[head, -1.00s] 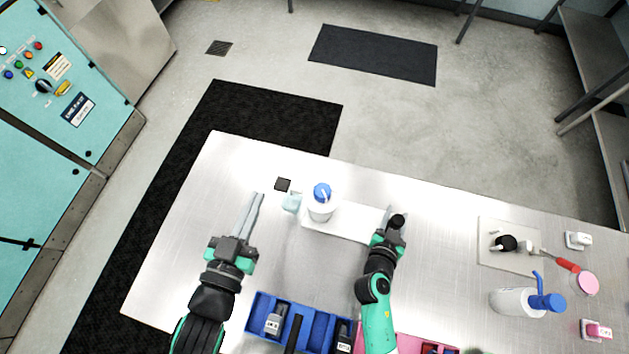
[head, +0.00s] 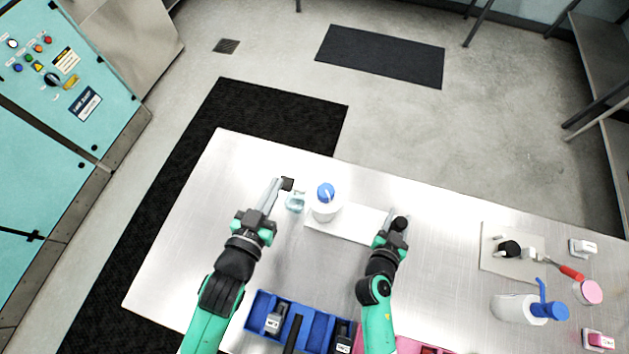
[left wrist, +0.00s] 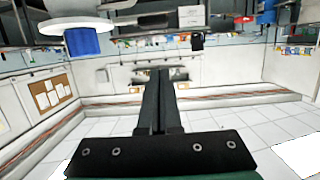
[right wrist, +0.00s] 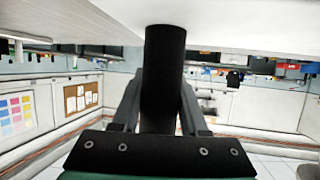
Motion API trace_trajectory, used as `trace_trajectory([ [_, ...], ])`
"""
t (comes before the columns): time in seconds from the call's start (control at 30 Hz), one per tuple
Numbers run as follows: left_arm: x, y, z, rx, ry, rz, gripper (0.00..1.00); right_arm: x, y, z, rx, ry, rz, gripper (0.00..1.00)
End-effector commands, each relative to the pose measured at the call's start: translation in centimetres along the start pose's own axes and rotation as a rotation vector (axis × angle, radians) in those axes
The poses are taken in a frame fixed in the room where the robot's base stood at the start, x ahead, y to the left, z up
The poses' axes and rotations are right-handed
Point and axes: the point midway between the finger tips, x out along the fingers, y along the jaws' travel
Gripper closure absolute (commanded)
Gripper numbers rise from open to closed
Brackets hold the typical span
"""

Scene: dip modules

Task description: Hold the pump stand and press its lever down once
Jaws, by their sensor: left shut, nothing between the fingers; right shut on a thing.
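The pump stand has a flat white base (head: 350,220), a white body (head: 325,208) with a blue top (head: 326,191), and a black post at the base's right end. My right gripper (head: 399,218) is shut on the black post (right wrist: 163,80), which fills the space between its fingers in the right wrist view. My left gripper (head: 274,188) is shut and empty, left of the pump body and apart from its blue top. The blue top also shows at the upper left of the left wrist view (left wrist: 83,42). Which part is the lever is unclear.
A pale blue cup-like piece (head: 295,202) sits between my left gripper and the pump body. A small black square (head: 287,184) lies by the left fingertips. A blue tray (head: 258,302) is in front. Another board (head: 495,263) and bottles (head: 515,307) stand right.

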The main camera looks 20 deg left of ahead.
Motion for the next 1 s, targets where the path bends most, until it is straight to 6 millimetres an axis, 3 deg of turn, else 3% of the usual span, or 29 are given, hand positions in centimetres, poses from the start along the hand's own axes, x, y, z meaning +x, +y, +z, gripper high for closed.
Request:
trace_trajectory([
  [0.1, 2.6, 0.0, -0.1, 0.000, 0.001, -0.001, 1.00, 0.0, 0.0, 0.0, 0.000, -0.001, 0.000, 1.00],
  [0.2, 2.7, 0.0, 2.1, 0.002, -0.006, 0.001, 1.00, 0.0, 0.0, 0.0, 0.000, 0.000, 0.000, 1.00],
  [0.37, 3.1, 0.0, 3.6, 0.002, -0.003, 0.001, 1.00, 0.0, 0.0, 0.0, 0.000, 0.000, 0.000, 1.00],
  [0.77, 3.2, 0.0, 3.9, -0.003, -0.001, 0.002, 1.00, 0.0, 0.0, 0.0, 0.000, 0.000, 0.000, 1.00],
  [1.0, 3.5, -0.7, 5.2, -0.187, -0.004, 0.044, 1.00, 0.0, 0.0, 0.0, 0.000, 0.000, 0.000, 1.00],
])
